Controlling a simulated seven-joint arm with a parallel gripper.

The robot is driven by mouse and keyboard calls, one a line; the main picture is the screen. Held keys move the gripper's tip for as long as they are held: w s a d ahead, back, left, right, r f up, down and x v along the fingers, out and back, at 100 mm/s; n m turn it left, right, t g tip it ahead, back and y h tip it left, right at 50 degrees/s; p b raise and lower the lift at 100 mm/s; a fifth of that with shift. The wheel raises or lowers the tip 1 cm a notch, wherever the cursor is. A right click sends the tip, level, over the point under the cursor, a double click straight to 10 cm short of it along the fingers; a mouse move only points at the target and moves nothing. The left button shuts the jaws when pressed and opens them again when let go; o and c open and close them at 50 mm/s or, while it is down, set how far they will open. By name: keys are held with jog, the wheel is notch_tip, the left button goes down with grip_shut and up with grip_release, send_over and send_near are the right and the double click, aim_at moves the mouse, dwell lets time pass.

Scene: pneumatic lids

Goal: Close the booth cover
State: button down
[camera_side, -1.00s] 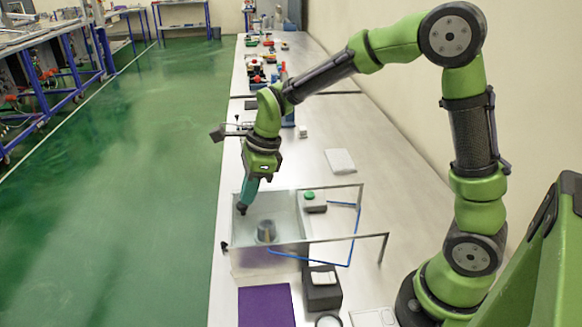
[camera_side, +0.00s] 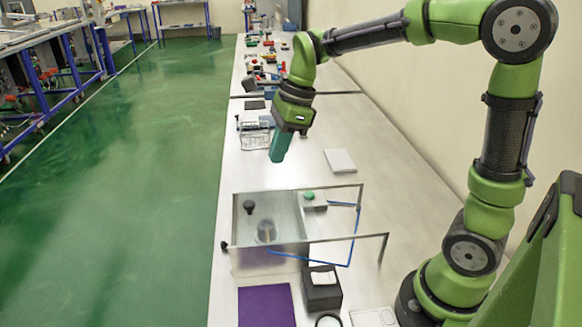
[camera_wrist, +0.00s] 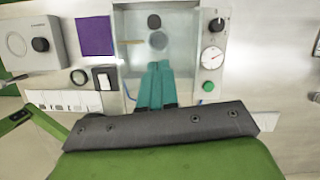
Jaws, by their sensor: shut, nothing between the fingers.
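The booth (camera_side: 283,256) is a clear-walled box with a metal frame, on the bench in the side view. It also shows at the top of the wrist view (camera_wrist: 119,45). A metal cylinder (camera_side: 266,231) shows blurred through the clear material. I cannot tell the clear cover's edges or its exact position. My gripper (camera_side: 277,159) is shut and empty, in the air above the bench beyond the booth, apart from it. Its teal fingers (camera_wrist: 157,85) are together.
A grey box with a green button (camera_side: 309,195) stands at the booth's right, with a blue hose (camera_side: 350,250) nearby. A purple mat (camera_side: 266,306) and a black switch box (camera_side: 322,290) lie in front. A white pad (camera_side: 340,160) lies right of my gripper.

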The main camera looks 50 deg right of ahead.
jog(key=n+g, duration=0.1)
jog(key=n, duration=0.3)
send_near(243, 212)
jog(key=s+d+f, duration=0.1)
jog(key=s+d, duration=0.1)
jog(key=d, duration=0.1)
jog(key=s+d+f, duration=0.1)
jog(key=d, duration=0.1)
jog(key=shift+f, duration=0.3)
jog(key=a, duration=0.1)
jog(key=w+a+f, duration=0.1)
jog(key=a, duration=0.1)
jog(key=shift+f, duration=0.1)
jog(key=shift+w+a+f, duration=0.1)
jog(key=shift+w+a, duration=0.15)
jog(key=shift+a, duration=0.15)
jog(key=shift+w+a, duration=1.05)
jog(key=shift+a, duration=0.05)
